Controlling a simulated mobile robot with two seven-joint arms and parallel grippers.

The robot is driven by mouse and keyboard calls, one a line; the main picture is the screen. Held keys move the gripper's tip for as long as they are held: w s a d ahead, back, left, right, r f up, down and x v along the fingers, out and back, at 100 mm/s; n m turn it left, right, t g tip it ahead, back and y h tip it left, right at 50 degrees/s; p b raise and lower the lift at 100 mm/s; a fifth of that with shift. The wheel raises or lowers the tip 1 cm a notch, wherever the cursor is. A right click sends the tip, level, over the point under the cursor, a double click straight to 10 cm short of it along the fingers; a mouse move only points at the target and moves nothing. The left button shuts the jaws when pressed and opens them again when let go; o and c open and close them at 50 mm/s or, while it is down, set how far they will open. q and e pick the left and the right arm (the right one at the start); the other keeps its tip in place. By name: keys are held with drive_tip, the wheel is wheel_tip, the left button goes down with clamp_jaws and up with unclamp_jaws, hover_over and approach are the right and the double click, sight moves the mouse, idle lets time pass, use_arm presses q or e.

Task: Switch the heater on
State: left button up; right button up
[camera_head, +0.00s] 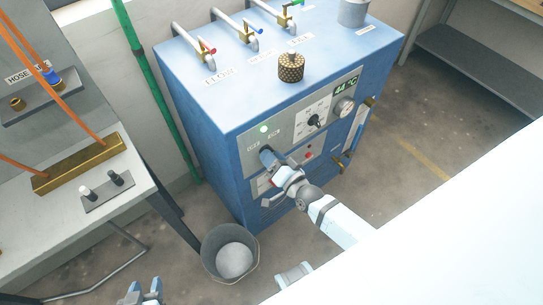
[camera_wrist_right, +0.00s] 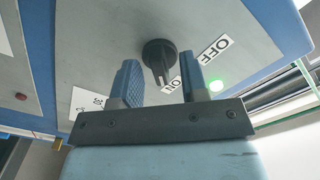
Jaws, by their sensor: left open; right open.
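The heater is a blue cabinet (camera_head: 200,110) with a grey front panel; its display (camera_head: 347,86) reads about 44 °C. A green lamp (camera_head: 264,129) on the panel is lit, and the lit lamp also shows in the right wrist view (camera_wrist_right: 216,86). The black rotary switch (camera_wrist_right: 158,52) sits by the OFF label (camera_wrist_right: 215,50) and the ON label (camera_wrist_right: 173,86); its ridge points towards ON. My right gripper (camera_head: 271,160) is open at the panel, its fingers (camera_wrist_right: 165,85) apart below the switch. Contact is unclear. My left gripper (camera_head: 145,291) is open and empty at the bottom left.
Valves and a brass cap (camera_head: 291,68) are on top. A bucket (camera_head: 230,232) stands on the floor before the cabinet. A bench (camera_head: 60,205) with hoses is left.

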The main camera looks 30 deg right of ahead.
drive_tip(key=s+d, duration=0.2)
drive_tip(key=s, duration=1.1)
drive_tip(key=shift+s, duration=0.25)
drive_tip(key=shift+a, duration=0.1)
drive_tip(key=s+a+r+n+g+p, duration=0.2)
drive_tip(key=a+r+n+g+p, duration=0.4)
drive_tip(key=n+p, duration=0.4)
drive_tip(key=shift+s+r+n+g+y+p, duration=0.3)
drive_tip(key=shift+s+r+g+p, duration=0.1)
drive_tip(key=shift+r+p, duration=0.4)
